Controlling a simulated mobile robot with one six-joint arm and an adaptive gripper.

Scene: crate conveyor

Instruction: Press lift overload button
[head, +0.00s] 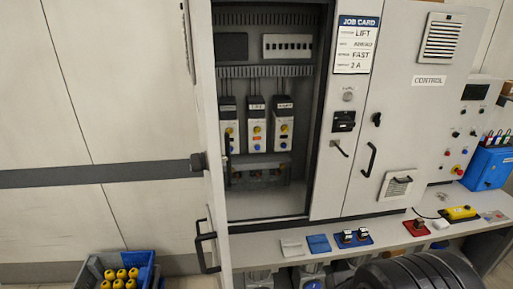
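The open electrical cabinet (265,207) holds a row of three white motor units, left (229,143), middle (257,112) and right (281,112). Each has a dark top, a small label, and small yellow and blue round controls on its front. The labels are too small to read surely, so I cannot tell which unit is the lift's. A job card (357,45) on the panel to the right reads LIFT, FAST and 2 A; one line is unclear.
The cabinet door (207,150) stands open at the left, with a black handle (206,247). A shelf (270,249) with small parts runs below. A CONTROL panel (440,105) and a blue box (487,167) are at right. A blue crate (92,270) with yellow items sits lower left.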

